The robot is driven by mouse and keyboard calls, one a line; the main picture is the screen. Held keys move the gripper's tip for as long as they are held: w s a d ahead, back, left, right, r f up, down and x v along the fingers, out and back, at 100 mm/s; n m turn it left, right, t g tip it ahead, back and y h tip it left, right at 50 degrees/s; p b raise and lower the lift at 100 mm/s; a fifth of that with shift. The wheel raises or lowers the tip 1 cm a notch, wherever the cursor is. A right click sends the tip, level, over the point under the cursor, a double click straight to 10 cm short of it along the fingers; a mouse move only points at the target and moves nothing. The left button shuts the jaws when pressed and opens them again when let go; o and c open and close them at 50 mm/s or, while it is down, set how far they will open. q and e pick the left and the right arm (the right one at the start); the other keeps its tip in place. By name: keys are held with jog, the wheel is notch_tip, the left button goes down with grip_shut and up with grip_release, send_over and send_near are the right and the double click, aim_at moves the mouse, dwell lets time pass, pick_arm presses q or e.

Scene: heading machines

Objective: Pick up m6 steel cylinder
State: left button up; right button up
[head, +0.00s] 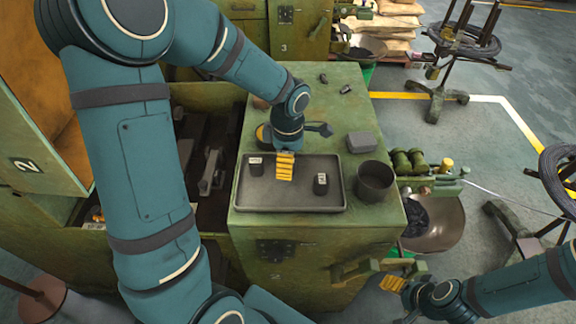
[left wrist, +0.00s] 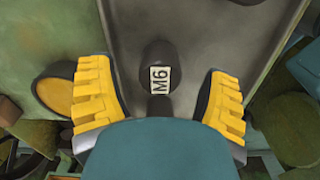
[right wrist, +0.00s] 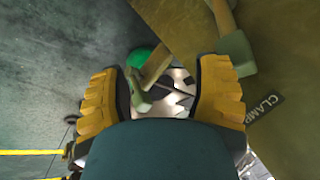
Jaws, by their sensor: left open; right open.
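The M6 steel cylinder (left wrist: 158,62) is a dark, short cylinder with a white M6 label in the left wrist view. It stands on a grey tray (left wrist: 200,50), between and slightly ahead of my left gripper's open fingers (left wrist: 158,100), with a gap on each side. In the head view, my left gripper (head: 284,166) is over the tray (head: 283,206) between two dark labelled cylinders, one left (head: 255,168) and one right (head: 321,186); I cannot read their labels there. My right gripper (head: 393,284) is open and empty, away to the right; its fingers show in the right wrist view (right wrist: 160,95).
The tray lies on a green cabinet (head: 385,228). A dark cup (head: 374,181) and a grey block (head: 362,142) stand right of and behind it. Small dark parts (head: 346,89) lie at the back. A bowl (head: 440,225) and green machine parts (head: 410,160) are beyond the cabinet's right edge.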

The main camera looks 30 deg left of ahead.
pick_arm(q)
jog(key=shift+f, duration=0.5)
jog(key=shift+r, duration=0.1)
grip_shut()
